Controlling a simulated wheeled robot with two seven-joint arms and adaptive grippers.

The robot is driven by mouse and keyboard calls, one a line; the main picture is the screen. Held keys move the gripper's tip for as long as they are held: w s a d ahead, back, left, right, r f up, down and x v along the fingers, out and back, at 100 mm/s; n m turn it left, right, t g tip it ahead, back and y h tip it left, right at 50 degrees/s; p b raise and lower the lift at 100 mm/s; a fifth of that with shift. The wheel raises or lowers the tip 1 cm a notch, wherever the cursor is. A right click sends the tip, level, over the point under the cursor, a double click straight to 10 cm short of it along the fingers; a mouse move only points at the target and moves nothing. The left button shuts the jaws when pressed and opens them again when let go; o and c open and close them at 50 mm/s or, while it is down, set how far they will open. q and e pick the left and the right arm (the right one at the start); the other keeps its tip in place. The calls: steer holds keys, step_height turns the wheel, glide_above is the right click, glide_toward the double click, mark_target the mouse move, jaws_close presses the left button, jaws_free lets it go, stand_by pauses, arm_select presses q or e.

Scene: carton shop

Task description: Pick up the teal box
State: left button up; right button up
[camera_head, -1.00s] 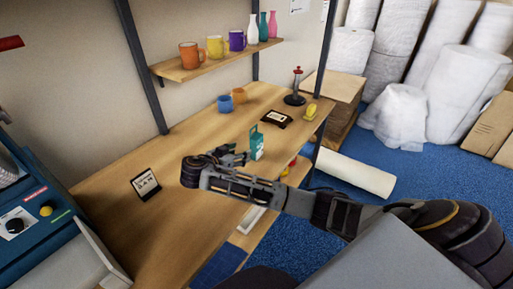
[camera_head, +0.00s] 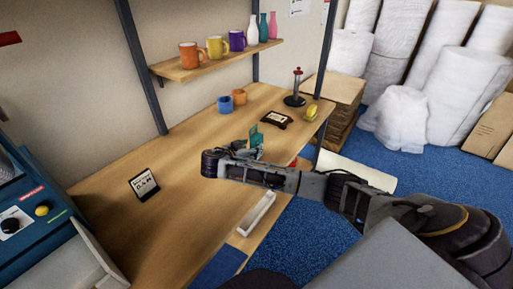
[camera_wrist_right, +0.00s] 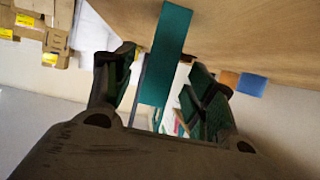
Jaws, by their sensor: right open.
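The teal box (camera_head: 256,136) stands upright on the wooden table, near its right-hand edge. In the head view my right gripper (camera_head: 246,150) is at the box and hides its lower part. In the right wrist view the box (camera_wrist_right: 164,55) shows between the two spread fingers of my right gripper (camera_wrist_right: 163,82). The gripper is open, with a gap visible on the right side of the box; whether the left finger touches it I cannot tell. My left gripper is not in view.
A dark device (camera_head: 276,119), a yellow item (camera_head: 312,112) and a spindle stand (camera_head: 295,99) are farther back. A small sign (camera_head: 144,184) stands left. The table's middle left is clear.

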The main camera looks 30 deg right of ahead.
mark_target(253, 146)
steer(key=shift+w+d, duration=0.1)
steer(key=shift+d, duration=0.1)
steer(key=x, duration=0.1)
steer(key=p+x, duration=0.1)
steer(key=x, duration=0.1)
steer(key=shift+w+d+r, duration=0.15)
steer(key=shift+d+r, duration=0.1)
steer(key=shift+d, duration=0.05)
steer(key=shift+w+d+f, duration=0.25)
steer(key=shift+d+f, duration=0.1)
steer(key=shift+d, duration=0.2)
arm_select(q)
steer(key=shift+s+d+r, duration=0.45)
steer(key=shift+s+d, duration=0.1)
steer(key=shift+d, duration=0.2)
arm_select(e)
steer(key=c, duration=1.2)
